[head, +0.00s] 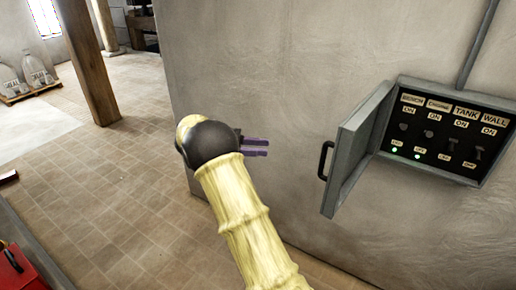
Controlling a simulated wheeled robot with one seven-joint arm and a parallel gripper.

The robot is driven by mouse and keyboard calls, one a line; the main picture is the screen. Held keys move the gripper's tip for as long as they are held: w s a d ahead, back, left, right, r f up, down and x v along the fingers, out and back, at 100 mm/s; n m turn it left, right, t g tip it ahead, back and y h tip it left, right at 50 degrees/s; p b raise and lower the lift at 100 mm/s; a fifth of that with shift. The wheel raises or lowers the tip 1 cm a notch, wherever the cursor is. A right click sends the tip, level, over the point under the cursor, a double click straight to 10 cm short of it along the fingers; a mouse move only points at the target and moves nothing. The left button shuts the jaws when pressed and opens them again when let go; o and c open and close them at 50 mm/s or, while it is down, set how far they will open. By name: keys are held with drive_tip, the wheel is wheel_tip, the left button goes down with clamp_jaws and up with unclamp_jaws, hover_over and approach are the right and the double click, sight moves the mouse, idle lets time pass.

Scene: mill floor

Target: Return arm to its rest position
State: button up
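My gripper (256,147) is at the middle of the head view, at the end of my pale yellow, ribbed arm. Its two purple fingers point to the right, towards the grey wall. A narrow gap shows between the fingers, and nothing is visible between them. The gripper is left of the open door of the switch panel and clear of its handle in the picture.
A switch panel (449,131) with labelled switches and two lit green lights is on the wall (300,60). Its grey door (358,150) stands open to the left. The tiled floor (110,185) is mostly clear.

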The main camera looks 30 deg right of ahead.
idle(0.3)
drive_tip(key=w+d+r+n+t, duration=0.35)
drive_tip(key=w+n+t, duration=0.6)
drive_tip(key=t, duration=0.75)
drive_tip(key=w+a+f+n+t+y, duration=0.1)
drive_tip(key=a+n+t+y, duration=0.4)
drive_tip(key=a+y, duration=0.1)
drive_tip(key=s+a+f+n+g+y, duration=0.2)
drive_tip(key=s+a+f+n+y, duration=0.3)
drive_tip(key=s, duration=0.3)
drive_tip(key=s+a+f+n+g+y, duration=0.35)
drive_tip(key=s+a+f, duration=0.2)
drive_tip(key=s, duration=0.25)
drive_tip(key=s+f+n+g, duration=0.1)
drive_tip(key=s+f+g, duration=0.2)
drive_tip(key=s, duration=1.1)
drive_tip(key=shift+a+f+g+y, duration=0.25)
drive_tip(key=shift+f+g+y, duration=0.15)
drive_tip(key=shift+g, duration=0.25)
drive_tip(key=shift+w, duration=0.1)
